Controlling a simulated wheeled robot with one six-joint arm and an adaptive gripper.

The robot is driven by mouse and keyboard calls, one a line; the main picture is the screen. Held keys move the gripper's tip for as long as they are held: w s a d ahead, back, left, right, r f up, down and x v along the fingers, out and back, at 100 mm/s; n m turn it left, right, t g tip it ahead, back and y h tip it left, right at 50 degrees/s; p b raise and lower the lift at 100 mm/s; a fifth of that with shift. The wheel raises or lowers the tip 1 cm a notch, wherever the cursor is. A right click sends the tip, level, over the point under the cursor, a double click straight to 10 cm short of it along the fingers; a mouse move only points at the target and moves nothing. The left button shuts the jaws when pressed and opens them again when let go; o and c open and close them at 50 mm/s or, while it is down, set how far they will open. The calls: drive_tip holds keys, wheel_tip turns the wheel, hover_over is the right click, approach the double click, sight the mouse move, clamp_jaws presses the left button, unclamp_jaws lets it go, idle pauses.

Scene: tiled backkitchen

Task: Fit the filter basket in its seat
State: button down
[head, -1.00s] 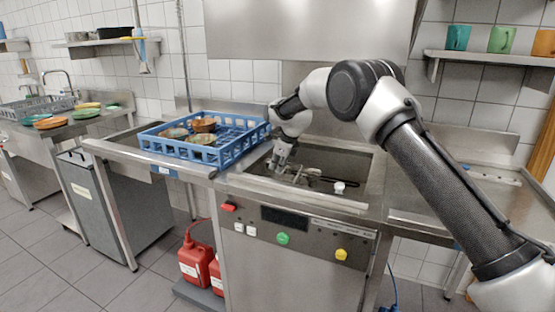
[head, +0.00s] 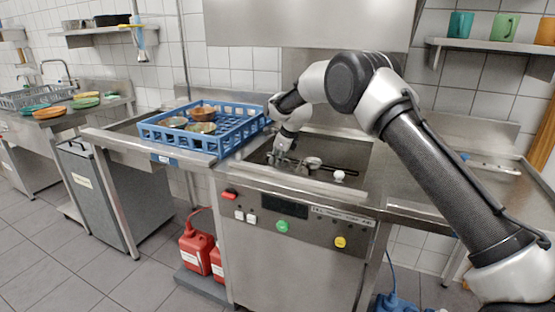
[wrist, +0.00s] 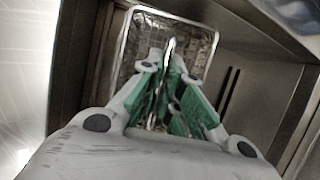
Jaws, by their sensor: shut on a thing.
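My gripper (wrist: 172,102) has green finger pads and is shut on the upright metal handle of the filter basket (wrist: 148,28). The basket is a wire-mesh box with a shiny rim, seen beyond the fingers at the top of the wrist view. In the head view my gripper (head: 282,159) is low over the open well (head: 345,150) of the steel dishwashing machine. The fingers and the well edge hide much of the basket there. I cannot make out the seat clearly, or whether the basket touches it.
A blue rack (head: 222,143) with several bowls stands left of the well. A white knob (head: 338,176) is near the well's front edge. The front panel has a red switch (head: 230,194), a green button (head: 282,226) and a yellow button (head: 340,242). Steel walls enclose the gripper closely.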

drive_tip(key=shift+s+a+f, duration=0.2)
drive_tip(key=shift+s+f, duration=0.2)
drive_tip(key=shift+s, duration=0.4)
drive_tip(key=shift+s+a+f, duration=0.15)
drive_tip(key=shift+s+f, duration=0.25)
drive_tip(key=shift+s, duration=0.45)
drive_tip(key=shift+f, duration=0.35)
drive_tip(key=c, duration=1.5)
unclamp_jaws()
drive_tip(key=shift+w+f, duration=0.15)
drive_tip(key=shift+w, duration=0.1)
drive_tip(key=shift+r, duration=0.25)
drive_tip(key=shift+r, duration=0.3)
drive_tip(key=v, duration=1.1)
drive_tip(key=shift+r, duration=0.2)
drive_tip(key=shift+d, duration=0.1)
